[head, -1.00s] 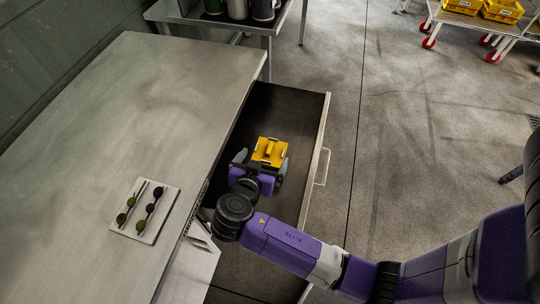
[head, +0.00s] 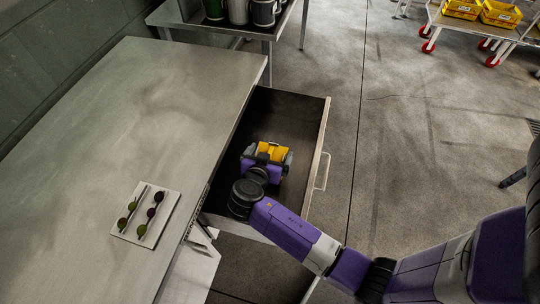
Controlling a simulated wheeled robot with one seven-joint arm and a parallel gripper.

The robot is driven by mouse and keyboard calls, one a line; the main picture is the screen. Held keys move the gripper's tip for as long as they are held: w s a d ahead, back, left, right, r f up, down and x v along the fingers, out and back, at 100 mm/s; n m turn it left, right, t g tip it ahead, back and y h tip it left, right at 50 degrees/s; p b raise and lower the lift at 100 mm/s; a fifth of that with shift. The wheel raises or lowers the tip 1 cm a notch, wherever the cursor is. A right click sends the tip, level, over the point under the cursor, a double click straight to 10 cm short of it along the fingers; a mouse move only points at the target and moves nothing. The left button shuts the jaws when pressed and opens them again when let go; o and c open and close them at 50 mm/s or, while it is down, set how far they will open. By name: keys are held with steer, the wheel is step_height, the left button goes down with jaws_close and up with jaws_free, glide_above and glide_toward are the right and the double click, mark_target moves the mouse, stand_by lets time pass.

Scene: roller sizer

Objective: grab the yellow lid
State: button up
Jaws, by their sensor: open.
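The yellow lid (head: 277,152) is in the open drawer (head: 296,119) under the table's right side. My gripper (head: 272,150) is down inside the drawer at the lid, with its dark fingers beside the near part of the lid. The gripper is open. Its purple body hides part of the lid, so I cannot tell whether the fingers touch it.
The drawer's front panel with its handle (head: 321,171) stands to the right of my gripper. The metal table (head: 130,130) lies to the left and bears a white board (head: 127,228) with small dark round pieces.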

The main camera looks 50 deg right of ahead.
steer(key=c, duration=1.1)
steer(key=shift+r, duration=0.15)
